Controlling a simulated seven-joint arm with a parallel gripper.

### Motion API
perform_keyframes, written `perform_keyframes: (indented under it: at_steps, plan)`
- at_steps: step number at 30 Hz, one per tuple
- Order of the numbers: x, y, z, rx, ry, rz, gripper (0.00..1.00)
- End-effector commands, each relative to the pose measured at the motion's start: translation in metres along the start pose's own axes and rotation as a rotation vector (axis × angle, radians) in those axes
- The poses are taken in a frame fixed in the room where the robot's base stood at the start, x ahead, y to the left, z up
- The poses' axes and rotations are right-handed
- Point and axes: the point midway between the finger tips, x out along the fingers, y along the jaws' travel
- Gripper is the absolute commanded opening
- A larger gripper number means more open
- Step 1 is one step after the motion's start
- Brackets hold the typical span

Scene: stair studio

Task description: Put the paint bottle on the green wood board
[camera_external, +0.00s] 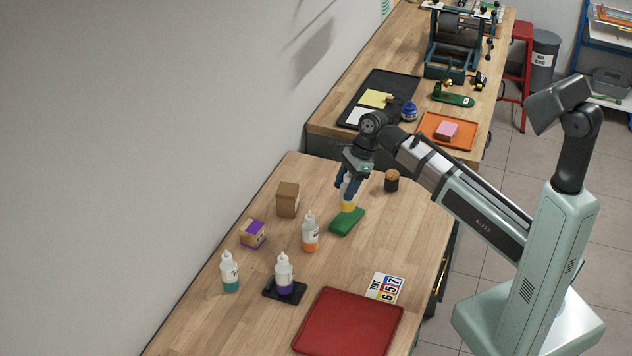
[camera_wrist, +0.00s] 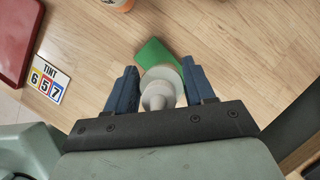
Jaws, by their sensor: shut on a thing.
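My gripper (camera_external: 350,182) is shut on a white paint bottle with a yellow band (camera_external: 347,201). The bottle is upright, directly over the green wood board (camera_external: 346,222); I cannot tell whether its base touches the board. In the wrist view the bottle (camera_wrist: 160,88) sits between the two blue fingers of my gripper (camera_wrist: 163,90), seen from above by its nozzle. The green board (camera_wrist: 152,52) shows behind it, partly hidden by the bottle.
An orange-banded bottle (camera_external: 310,232) stands left of the board, with a teal one (camera_external: 230,272) and a purple one (camera_external: 284,275) on a black stand. Boxes (camera_external: 288,199), a dark jar (camera_external: 391,181), a number card (camera_external: 386,288) and a red tray (camera_external: 348,322) surround them.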

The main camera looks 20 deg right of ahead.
Motion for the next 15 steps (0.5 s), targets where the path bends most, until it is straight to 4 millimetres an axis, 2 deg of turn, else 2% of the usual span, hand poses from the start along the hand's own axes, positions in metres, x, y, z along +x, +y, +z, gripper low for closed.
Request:
perform_keyframes:
  at_steps: [9,15]
  plan:
    - [0.029,0.001,-0.012,0.001,0.000,0.001,0.19]
    - [0.031,0.000,-0.013,0.000,0.000,0.000,0.19]
